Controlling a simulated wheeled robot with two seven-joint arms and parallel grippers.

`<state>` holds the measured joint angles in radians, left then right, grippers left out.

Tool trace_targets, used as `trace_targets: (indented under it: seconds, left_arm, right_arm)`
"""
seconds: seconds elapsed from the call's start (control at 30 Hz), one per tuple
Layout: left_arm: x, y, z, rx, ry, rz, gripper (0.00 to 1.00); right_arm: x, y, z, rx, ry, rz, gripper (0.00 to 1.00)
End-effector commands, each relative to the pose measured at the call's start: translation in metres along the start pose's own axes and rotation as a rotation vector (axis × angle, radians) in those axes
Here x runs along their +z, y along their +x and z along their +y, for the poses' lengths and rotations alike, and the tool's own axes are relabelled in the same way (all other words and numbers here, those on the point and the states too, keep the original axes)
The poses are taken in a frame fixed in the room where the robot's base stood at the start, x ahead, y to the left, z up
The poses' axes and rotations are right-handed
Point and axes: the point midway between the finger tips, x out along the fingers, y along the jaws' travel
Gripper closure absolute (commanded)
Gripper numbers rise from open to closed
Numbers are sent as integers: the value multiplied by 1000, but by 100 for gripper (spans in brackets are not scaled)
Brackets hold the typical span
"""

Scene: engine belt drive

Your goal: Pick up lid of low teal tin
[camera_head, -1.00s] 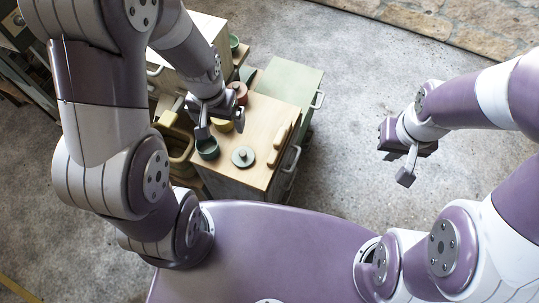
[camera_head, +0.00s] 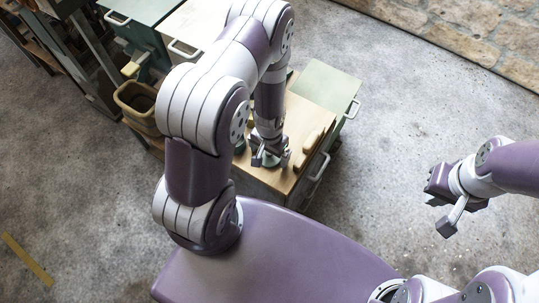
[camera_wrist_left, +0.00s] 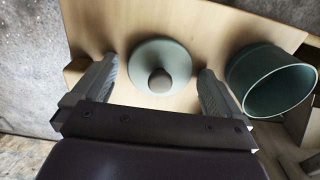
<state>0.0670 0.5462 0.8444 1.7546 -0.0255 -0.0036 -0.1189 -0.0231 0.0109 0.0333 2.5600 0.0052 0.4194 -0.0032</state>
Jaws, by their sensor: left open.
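The lid (camera_wrist_left: 175,57) is a round pale teal disc with a brown-grey knob (camera_wrist_left: 159,81), lying flat on the wooden top (camera_wrist_left: 140,20) in the left wrist view. My left gripper (camera_wrist_left: 158,70) is open, with one finger on each side of the lid and gaps showing. In the head view my left gripper (camera_head: 270,159) is low over the cabinet top and mostly hides the lid. The low teal tin (camera_wrist_left: 268,82) stands open to the right of the lid in the wrist view. My right gripper (camera_head: 447,208) is off to the right, away from the cabinet.
Tan wooden blocks (camera_head: 314,145) lie at the right side of the top. A green surface (camera_head: 325,84) adjoins it behind. An olive bin (camera_head: 136,103) stands to the left. The floor between cabinet and right gripper is clear.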

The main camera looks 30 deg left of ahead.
Motion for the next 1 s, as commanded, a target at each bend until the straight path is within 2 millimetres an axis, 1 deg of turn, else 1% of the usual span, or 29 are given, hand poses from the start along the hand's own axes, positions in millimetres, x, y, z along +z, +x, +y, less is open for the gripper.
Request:
trace_targets:
  seconds: [0.1,0.13,0.17,0.2,0.27,0.3,0.57,0.67,0.77,0.87,0.9,1.0]
  left_arm:
    - [0,-1,0,0,0,0,0]
    - [0,-1,0,0,0,0,3]
    - [0,-1,0,0,0,0,13]
    - [0,-1,0,0,0,0,26]
    - [0,-1,0,0,0,0,46]
    - [0,-1,0,0,0,0,53]
    - [0,-2,0,0,0,0,53]
    - [-1,-7,0,0,0,1,53]
    - [-1,-18,0,-1,0,2,53]
    - [-2,-36,0,-1,0,5,53]
    - [-2,-45,0,-1,0,4,53]
    - [-15,-55,18,-1,8,5,53]
  right_arm:
    - [0,0,0,0,0,0,100]
    - [0,0,0,0,0,0,100]
    - [0,0,0,0,0,0,100]
    - [0,0,0,0,0,0,100]
    - [0,0,0,0,0,0,100]
    - [0,0,0,0,0,0,100]
    - [0,-1,0,0,0,0,100]
    - [0,-2,0,0,0,0,100]
    - [-1,-6,0,0,0,0,100]
    - [-1,-9,0,0,0,0,100]
    - [-1,-10,0,0,0,0,100]
    - [-1,-9,0,0,0,0,100]
